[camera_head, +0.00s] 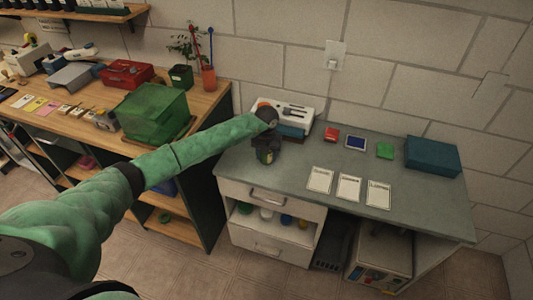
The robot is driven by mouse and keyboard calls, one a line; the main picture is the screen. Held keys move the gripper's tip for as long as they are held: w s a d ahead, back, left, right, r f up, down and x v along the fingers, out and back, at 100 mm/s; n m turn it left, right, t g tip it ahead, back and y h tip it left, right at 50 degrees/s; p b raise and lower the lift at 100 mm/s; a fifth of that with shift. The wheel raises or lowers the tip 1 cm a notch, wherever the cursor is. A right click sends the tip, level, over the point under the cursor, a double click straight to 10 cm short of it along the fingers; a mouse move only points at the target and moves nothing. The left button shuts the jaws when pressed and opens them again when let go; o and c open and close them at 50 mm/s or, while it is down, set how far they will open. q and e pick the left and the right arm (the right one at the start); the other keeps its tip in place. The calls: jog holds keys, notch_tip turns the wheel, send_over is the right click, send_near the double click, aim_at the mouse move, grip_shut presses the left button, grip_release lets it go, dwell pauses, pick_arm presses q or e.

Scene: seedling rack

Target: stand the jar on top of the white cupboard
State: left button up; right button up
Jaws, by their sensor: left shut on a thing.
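My left gripper (258,146) reaches in from the left, over the left end of the grey counter top. It is shut on a small dark jar (268,155) that shows greenish and yellowish patches. The gripper hides part of the jar. The jar looks roughly upright; I cannot tell whether its base touches the surface. A white cupboard (262,225) with drawers and an open shelf stands under the left end of the grey top (290,160). My right gripper is not in view.
A white device (292,112) stands just behind the jar. Several cards (349,188), a red item (331,134), a green item (385,151) and a teal box (432,156) are on the top. A wooden bench (205,105) with a green bin (152,113) is left.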

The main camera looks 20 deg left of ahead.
pick_arm(q)
jog(key=shift+f, duration=0.15)
jog(key=o, duration=1)
jog(key=shift+o, duration=0.2)
